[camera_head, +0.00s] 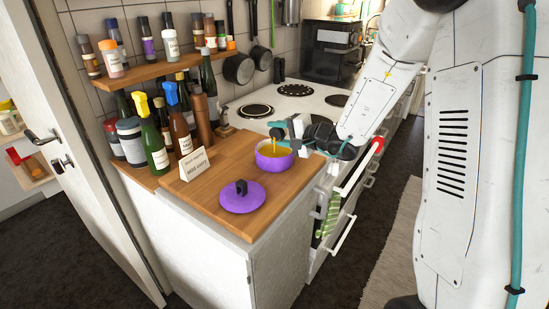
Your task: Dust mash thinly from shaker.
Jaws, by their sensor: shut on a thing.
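A purple pot (276,164) stands on the wooden counter, and yellow mash (267,152) shows inside it. My gripper (284,131) is above the pot's back right side, shut on a small dark shaker (275,133). The shaker appears tipped over the pot. A thin yellowish streak runs from below it to the mash. The shaker's opening is too small to make out, and the gripper partly hides its body.
A purple lid (240,201) with a dark knob lies on the counter in front of the pot. A card (195,165) reading "Mild curry" stands to the left. Several bottles (152,140) crowd the back left. The hob (300,103) lies behind.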

